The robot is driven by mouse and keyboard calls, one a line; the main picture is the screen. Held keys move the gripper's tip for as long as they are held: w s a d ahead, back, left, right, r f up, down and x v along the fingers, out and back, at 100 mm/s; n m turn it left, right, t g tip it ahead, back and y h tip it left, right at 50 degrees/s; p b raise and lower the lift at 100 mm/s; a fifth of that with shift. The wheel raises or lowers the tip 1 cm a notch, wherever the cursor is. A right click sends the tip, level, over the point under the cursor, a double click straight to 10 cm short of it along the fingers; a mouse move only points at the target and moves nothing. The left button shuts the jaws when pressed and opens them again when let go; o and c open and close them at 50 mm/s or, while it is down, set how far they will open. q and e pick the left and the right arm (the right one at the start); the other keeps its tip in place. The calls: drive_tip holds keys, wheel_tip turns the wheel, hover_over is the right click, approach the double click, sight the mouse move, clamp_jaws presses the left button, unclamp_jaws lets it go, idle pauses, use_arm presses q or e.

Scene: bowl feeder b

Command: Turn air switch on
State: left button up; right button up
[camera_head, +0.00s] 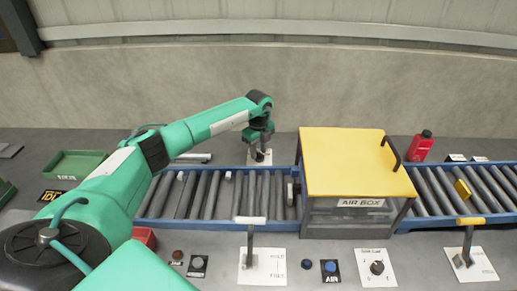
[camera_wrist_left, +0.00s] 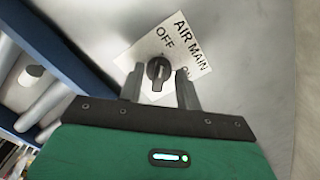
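The air switch is a dark rotary knob (camera_wrist_left: 158,70) on a white plate (camera_wrist_left: 150,50) marked AIR MAIN, OFF and ON. In the left wrist view the knob lies between the two fingers of my left gripper (camera_wrist_left: 160,84). The fingers stand apart on either side of it, with gaps showing. The word ON is partly hidden by the right finger. In the head view my left gripper (camera_head: 260,154) reaches down behind the conveyor, over the white plate (camera_head: 252,182), and hides the knob. My right gripper is not in view.
A blue-railed roller conveyor (camera_head: 212,192) runs across the bench in front of the switch. A yellow-lidded box (camera_head: 350,165) labelled AIR BOX stands right of the gripper. A white-tipped lever (camera_head: 249,240), a dial (camera_head: 377,267) and several buttons sit along the front. A red bottle (camera_head: 420,146) stands behind.

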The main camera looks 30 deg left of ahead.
use_arm(q)
clamp_jaws()
